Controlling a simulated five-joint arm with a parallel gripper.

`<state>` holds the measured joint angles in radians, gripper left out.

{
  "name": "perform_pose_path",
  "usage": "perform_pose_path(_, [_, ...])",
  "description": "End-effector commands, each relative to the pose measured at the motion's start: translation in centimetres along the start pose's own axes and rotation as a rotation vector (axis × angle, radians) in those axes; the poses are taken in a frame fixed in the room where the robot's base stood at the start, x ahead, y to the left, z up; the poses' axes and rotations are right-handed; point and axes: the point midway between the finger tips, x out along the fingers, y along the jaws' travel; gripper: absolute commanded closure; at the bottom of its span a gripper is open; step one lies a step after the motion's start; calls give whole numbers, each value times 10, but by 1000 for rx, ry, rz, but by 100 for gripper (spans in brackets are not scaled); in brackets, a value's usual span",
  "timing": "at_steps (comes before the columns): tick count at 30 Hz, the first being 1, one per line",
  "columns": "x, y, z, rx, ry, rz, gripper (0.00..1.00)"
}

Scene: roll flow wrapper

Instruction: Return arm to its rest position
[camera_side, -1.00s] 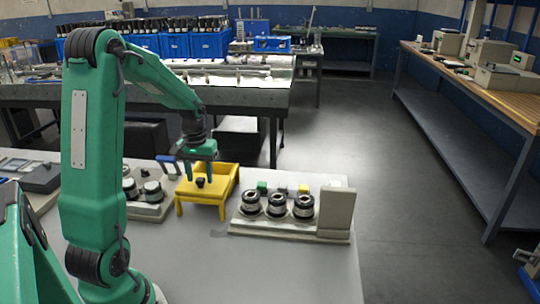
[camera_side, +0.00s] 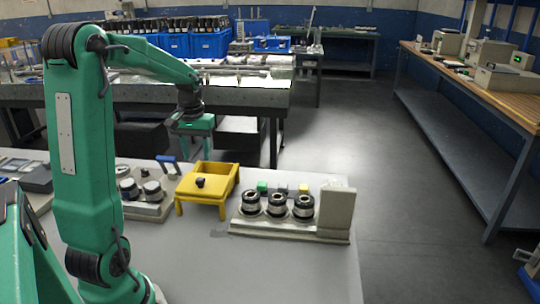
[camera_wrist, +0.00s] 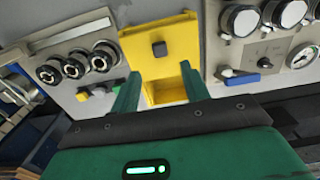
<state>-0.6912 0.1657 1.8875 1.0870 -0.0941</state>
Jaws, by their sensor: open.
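My gripper (camera_side: 194,146) is raised above and behind the yellow box (camera_side: 233,181) in the side view. Its two green fingers are apart with nothing between them. In the wrist view my gripper (camera_wrist: 160,84) also shows open, with the yellow box (camera_wrist: 135,48) beyond the fingertips. A black knob (camera_side: 200,182) stands on the box's yellow lid, and it also shows in the wrist view (camera_wrist: 159,49). The lid covers part of the box, and an open recess shows beside it.
A panel with several black-rimmed round dials (camera_side: 276,206) and a grey upright block (camera_side: 336,211) stands right of the box. Another gauge panel (camera_side: 150,208) with a blue handle (camera_side: 167,159) is at left. The front right of the grey table (camera_side: 290,272) is clear.

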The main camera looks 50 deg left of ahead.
Motion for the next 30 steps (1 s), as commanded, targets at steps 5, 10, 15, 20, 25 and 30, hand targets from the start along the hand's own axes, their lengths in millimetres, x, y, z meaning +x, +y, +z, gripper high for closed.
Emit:
perform_pose_path(5, [-1,1,1,4,2,0,55])
perform_pose_path(10, [-8,11,9,35,22,2,55])
perform_pose_path(15, [-22,34,29,109,69,10,55])
perform_pose_path(20, [-39,60,58,208,129,23,55])
perform_pose_path(25, [-52,83,94,319,196,43,55])
perform_pose_path(30, [-62,100,130,428,263,70,55])
